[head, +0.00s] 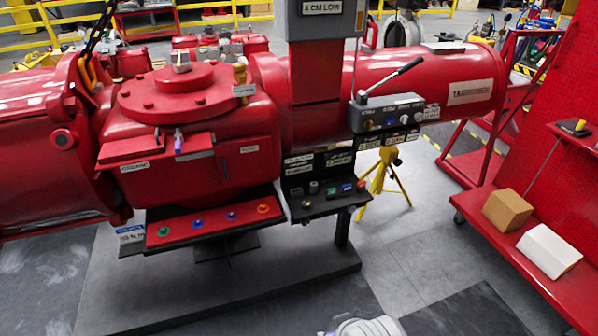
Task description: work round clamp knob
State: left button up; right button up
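A large red valve actuator (195,140) fills the left and middle. The labels are too small to read, so I cannot tell which knob is the clamp knob. Neither gripper shows.
A grey-white part of my own body shows at the bottom edge. A red cart (575,285) at the right holds a cardboard box (507,211) and a white block (549,251). A yellow tripod (385,178) stands behind the shelf. The floor in front is mostly clear.

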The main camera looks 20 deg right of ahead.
aim_at(305, 204)
jog(key=i+l+z, duration=0.15)
jog(key=i+l, duration=0.2)
jog(key=l, duration=0.3)
jog(key=i+l+z, duration=0.2)
jog(key=i+l, duration=0.2)
jog(key=l, duration=0.15)
jog(key=i+l+z, duration=0.15)
jog(key=i+l, duration=0.3)
jog(key=l, duration=0.1)
